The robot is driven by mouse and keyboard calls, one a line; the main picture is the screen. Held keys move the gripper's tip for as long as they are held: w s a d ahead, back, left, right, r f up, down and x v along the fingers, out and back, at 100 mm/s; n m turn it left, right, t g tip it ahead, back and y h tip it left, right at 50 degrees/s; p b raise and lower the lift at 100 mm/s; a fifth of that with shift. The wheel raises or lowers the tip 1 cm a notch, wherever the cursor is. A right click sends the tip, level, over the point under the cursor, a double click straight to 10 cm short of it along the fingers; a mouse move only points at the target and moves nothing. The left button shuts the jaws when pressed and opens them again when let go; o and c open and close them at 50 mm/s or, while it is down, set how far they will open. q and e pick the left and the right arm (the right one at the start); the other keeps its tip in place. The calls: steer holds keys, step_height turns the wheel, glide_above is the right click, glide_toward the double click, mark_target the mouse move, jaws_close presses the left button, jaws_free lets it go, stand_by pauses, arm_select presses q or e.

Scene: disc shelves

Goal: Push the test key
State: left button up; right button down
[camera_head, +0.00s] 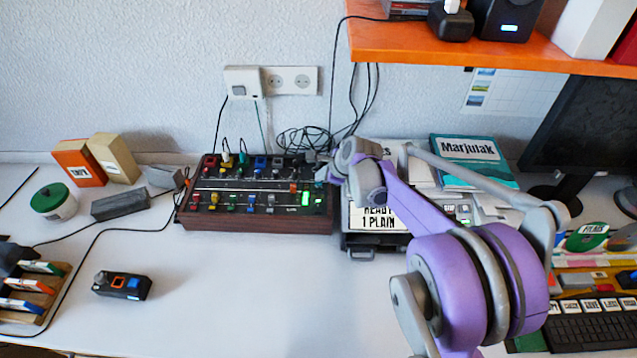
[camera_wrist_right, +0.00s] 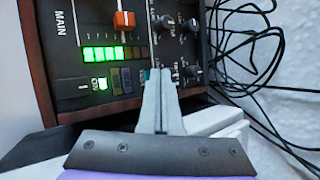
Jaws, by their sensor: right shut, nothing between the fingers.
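The mixer (camera_head: 255,215) is a dark panel in a reddish wooden case, with coloured knobs and sliders, standing on the table against the wall. My right gripper (camera_head: 324,172) is over the mixer's right end, shut and empty. In the right wrist view its closed fingertips (camera_wrist_right: 158,76) are at the panel, close to black knobs. A small teal patch (camera_wrist_right: 147,74) shows beside the tips, partly hidden by them; it may be a key. I cannot read a test label or tell whether the tips touch the panel. My left gripper is not in view.
In the wrist view, an orange slider (camera_wrist_right: 123,20) and lit green lamps (camera_wrist_right: 103,54) lie left of the fingertips. Black cables (camera_wrist_right: 250,50) lie beyond the mixer. A labelled box (camera_head: 375,220) stands right of it.

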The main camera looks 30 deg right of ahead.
mark_target(321, 184)
steer(key=shift+s+a+f, duration=0.25)
steer(key=shift+f, duration=0.4)
steer(key=shift+r, duration=0.15)
steer(key=shift+w+r, duration=0.15)
steer(key=shift+r, duration=0.1)
stand_by(0.4)
steer(key=shift+r, duration=0.1)
steer(key=shift+w+d+r+p, duration=0.1)
steer(key=shift+r+p, duration=0.4)
steer(key=shift+p, duration=0.1)
steer(key=shift+d+r+p, duration=0.15)
steer(key=shift+r+p, duration=1.2)
steer(key=shift+r, duration=0.7)
steer(key=shift+d, duration=0.1)
